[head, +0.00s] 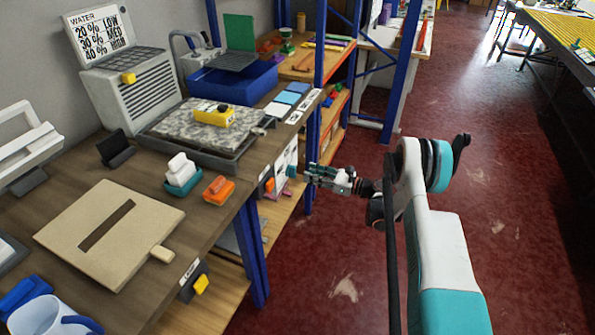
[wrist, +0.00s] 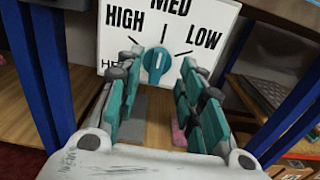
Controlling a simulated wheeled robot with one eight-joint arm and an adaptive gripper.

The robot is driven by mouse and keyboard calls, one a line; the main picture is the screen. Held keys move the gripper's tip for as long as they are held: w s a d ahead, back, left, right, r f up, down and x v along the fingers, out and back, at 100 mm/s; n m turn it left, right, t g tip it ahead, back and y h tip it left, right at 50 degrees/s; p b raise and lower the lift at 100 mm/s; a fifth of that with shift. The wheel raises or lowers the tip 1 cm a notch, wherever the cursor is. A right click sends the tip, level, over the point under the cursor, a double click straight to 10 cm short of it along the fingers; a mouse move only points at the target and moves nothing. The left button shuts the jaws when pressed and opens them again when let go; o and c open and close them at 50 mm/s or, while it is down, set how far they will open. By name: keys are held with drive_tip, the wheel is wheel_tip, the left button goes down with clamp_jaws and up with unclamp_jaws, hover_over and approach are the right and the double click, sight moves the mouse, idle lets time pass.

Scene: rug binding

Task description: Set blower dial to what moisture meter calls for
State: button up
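A white panel (wrist: 118,45) marked HIGH, MED and LOW fills the top of the wrist view. Its teal dial (wrist: 155,65) stands almost upright, roughly toward the MED tick; its exact pointing is hard to tell. In the head view the panel (head: 285,160) is on the bench's right side. My gripper (wrist: 158,76) is open and empty, its teal fingers framing the dial in the wrist view; contact cannot be told. It also shows in the head view (head: 309,174). The yellow moisture meter (head: 214,116) lies on a grey speckled slab (head: 185,126); its reading is too small to read.
A sign (head: 97,32) reads WATER, 20% LOW, 30% MED, 40% HIGH, above a grey vented machine (head: 135,95) with a yellow knob. A blue bin (head: 232,82) stands behind the slab. Blue rack posts (wrist: 25,65) flank the panel. The red floor (head: 340,240) right of the bench is open.

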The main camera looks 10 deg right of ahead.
sight(292, 171)
drive_tip(key=b+x, duration=0.1)
drive_tip(key=x, duration=0.5)
drive_tip(key=shift+w+a+b, duration=0.25)
drive_tip(key=shift+b, duration=0.1)
clamp_jaws()
